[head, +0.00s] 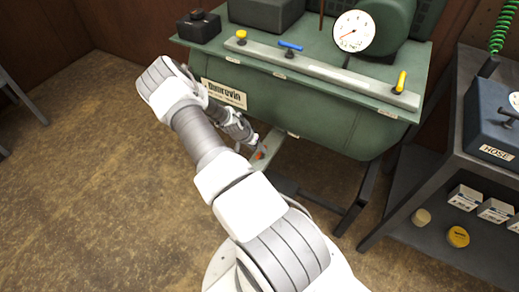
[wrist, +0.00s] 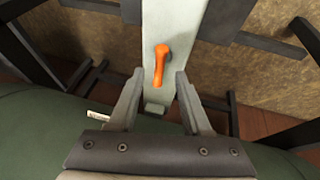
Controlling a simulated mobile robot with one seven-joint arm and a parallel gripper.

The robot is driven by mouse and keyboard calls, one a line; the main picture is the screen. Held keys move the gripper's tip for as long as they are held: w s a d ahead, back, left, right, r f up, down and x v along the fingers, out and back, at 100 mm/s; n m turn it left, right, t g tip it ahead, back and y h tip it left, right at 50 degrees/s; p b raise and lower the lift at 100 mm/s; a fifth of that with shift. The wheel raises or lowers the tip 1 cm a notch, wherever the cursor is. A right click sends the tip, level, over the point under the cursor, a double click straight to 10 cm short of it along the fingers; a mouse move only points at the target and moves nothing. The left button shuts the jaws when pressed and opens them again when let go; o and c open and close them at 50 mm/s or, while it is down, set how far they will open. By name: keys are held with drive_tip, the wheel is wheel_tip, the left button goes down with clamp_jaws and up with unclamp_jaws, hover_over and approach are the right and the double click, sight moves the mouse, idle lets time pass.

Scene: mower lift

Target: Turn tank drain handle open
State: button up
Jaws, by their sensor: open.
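The tank drain handle (wrist: 161,66) is an orange lever on a pale grey-green plate (wrist: 176,25), seen ahead of my gripper in the wrist view. In the head view the handle (head: 260,155) is a small orange spot low under the tank. The green tank (head: 335,125) carries a Damrevin label. My gripper (wrist: 161,75) is open, with one finger on each side of the handle's near end. Whether a finger touches the handle I cannot tell. In the head view my arm hides part of the gripper.
A rail (head: 320,75) on the tank top bears a yellow knob (head: 241,36), a blue lever (head: 290,46) and a yellow lever (head: 401,80). A pressure gauge (head: 353,32) stands behind. A dark cart (head: 450,190) with boxes stands at right.

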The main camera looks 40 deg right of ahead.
drive_tip(key=p+v, duration=0.3)
drive_tip(key=v, duration=1.1)
drive_tip(key=shift+r, duration=0.35)
drive_tip(key=shift+w+a, duration=0.1)
drive_tip(key=shift+a, duration=0.05)
drive_tip(key=a+r+n+t+y, duration=0.2)
drive_tip(key=a+r+n+y, duration=0.1)
drive_tip(key=a+r, duration=0.85)
drive_tip(key=a+r+n+t+y, duration=0.25)
drive_tip(key=a+r, duration=0.55)
drive_tip(key=r, duration=0.7)
drive_tip(key=s+a+r+n+t+p, duration=0.1)
drive_tip(key=s+a+r+n, duration=0.3)
drive_tip(key=s+r, duration=0.4)
drive_tip(key=s+a+r+n+t+p, duration=0.1)
drive_tip(key=s+a+r+n, duration=0.35)
drive_tip(key=s+r, duration=0.4)
wheel_tip(320, 180, up, 13)
drive_tip(key=s+p, duration=0.1)
drive_tip(key=p, duration=1.3)
drive_tip(key=shift+s+d, duration=0.2)
drive_tip(key=shift+d, duration=0.2)
